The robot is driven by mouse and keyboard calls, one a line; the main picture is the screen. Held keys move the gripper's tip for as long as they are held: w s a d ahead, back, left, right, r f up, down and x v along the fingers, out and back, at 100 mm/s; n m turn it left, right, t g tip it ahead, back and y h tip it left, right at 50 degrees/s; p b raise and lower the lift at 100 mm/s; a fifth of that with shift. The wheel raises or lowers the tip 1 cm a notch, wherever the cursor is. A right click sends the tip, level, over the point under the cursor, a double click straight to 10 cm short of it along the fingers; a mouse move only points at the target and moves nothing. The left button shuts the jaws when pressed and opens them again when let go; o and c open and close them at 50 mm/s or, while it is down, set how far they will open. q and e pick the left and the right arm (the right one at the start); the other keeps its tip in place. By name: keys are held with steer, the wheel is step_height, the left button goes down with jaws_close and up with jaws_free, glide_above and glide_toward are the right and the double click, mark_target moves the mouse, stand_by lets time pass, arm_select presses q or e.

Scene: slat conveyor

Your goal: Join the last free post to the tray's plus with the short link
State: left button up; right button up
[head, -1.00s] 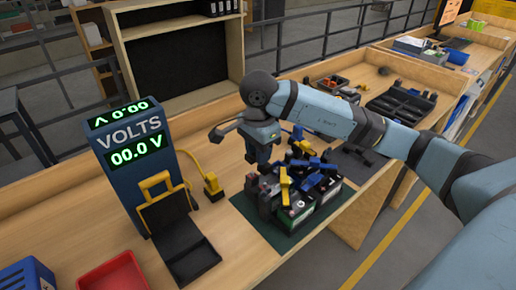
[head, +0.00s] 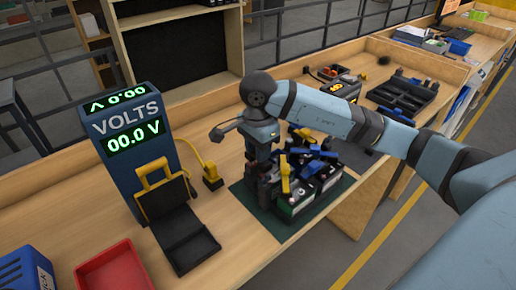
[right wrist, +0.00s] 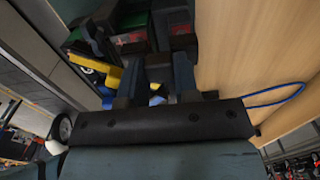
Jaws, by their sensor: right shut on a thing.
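The batteries (head: 302,207) stand close together on a dark green mat (head: 265,219), with blue, yellow and dark pieces across their tops. They also show at the top of the right wrist view (right wrist: 132,42). My right gripper (head: 266,181) points down at the left side of the group, low among the terminals. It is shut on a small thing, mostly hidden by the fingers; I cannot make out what. A yellow piece (head: 285,177) stands just right of the gripper. Which posts are free, and the plus, are too small to tell. My left gripper is out of view.
A blue voltmeter (head: 151,185) reading 00.0 V stands left, with a black cradle (head: 182,247) before it. A yellow plug (head: 212,178) on a cable sits between meter and mat. A red bin (head: 115,270) is front left. A black parts tray (head: 403,97) lies back right.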

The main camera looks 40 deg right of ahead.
steer(key=shift+f+b, duration=1)
steer(key=shift+f, duration=0.15)
steer(key=o, duration=1)
steer(key=shift+r, duration=0.1)
steer(key=shift+r, duration=6.85)
